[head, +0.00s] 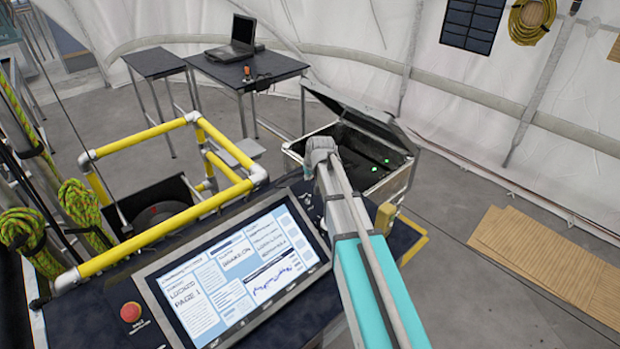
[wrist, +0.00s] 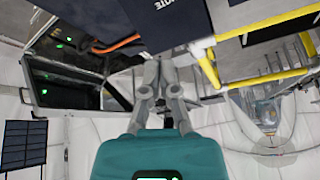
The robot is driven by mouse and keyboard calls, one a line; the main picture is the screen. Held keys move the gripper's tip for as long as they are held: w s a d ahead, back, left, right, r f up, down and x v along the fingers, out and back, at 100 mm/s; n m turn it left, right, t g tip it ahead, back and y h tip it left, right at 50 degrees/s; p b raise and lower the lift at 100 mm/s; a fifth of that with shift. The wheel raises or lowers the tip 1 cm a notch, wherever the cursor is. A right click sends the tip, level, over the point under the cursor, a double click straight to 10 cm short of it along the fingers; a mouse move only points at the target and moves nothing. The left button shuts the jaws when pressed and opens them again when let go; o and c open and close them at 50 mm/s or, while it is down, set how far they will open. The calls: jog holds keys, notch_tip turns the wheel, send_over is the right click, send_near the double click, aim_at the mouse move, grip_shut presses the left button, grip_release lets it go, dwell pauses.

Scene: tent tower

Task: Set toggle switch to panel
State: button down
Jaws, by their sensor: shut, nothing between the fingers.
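My gripper (wrist: 161,62) is shut and empty in the wrist view, its fingers pointing to the top of the picture. Just beyond the fingertips is the edge of a dark panel (wrist: 180,22) with upside-down white lettering ending in "NOTE" or similar. I cannot make out a toggle switch in either view.
An open grey case (head: 398,180) with green lights stands beyond the console. The console carries a lit screen (head: 240,275) and a red button (head: 131,312). Yellow railing (head: 150,132) is at left. Tables (head: 250,72) stand behind. An orange bar or cable (wrist: 117,44) shows near my fingers.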

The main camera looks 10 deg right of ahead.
aim_at(305, 184)
jog(key=shift+b+x, duration=2.15)
jog(key=shift+x, duration=0.55)
jog(key=shift+s+d+f, duration=0.1)
jog(key=shift+s+d, duration=0.05)
jog(key=shift+s, duration=1.9)
jog(key=shift+s+t+b, duration=0.15)
jog(key=shift+t+b, duration=0.25)
